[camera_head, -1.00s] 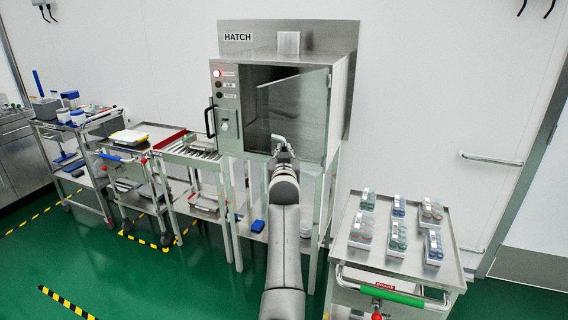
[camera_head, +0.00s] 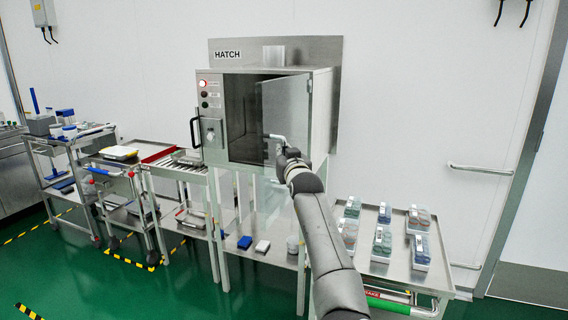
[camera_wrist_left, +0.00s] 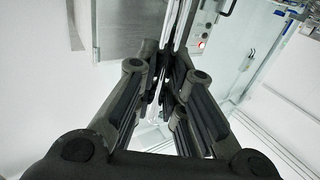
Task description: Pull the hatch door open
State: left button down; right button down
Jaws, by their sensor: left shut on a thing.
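The hatch door (camera_head: 286,110) is a clear panel on the front of the steel hatch cabinet (camera_head: 320,110). It stands partly open, with its handle edge swung out and the dark interior (camera_head: 243,115) showing on its left. Its metal door handle (camera_head: 274,137) sticks out at the free edge. My left gripper (camera_head: 287,154) is at this handle and shut on it. In the left wrist view the fingers (camera_wrist_left: 163,80) close around a narrow metal bar; the exact contact is partly hidden by the fingers. My right gripper is not in view.
A black handle (camera_head: 195,132) and a red lamp (camera_head: 203,83) are on the cabinet's left front. A steel trolley (camera_head: 400,275) with several racks of containers stands close on the right. A roller conveyor (camera_head: 178,167) and carts stand on the left. Green floor is free in front.

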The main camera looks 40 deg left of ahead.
pick_arm(q)
jog(key=shift+w+d+r, duration=0.15)
jog(key=shift+d+r, duration=0.1)
jog(key=shift+r, duration=0.1)
jog(key=shift+r, duration=0.1)
jog(key=c, duration=1.9)
grip_release()
jog(key=o, duration=0.4)
jog(key=shift+f, duration=0.3)
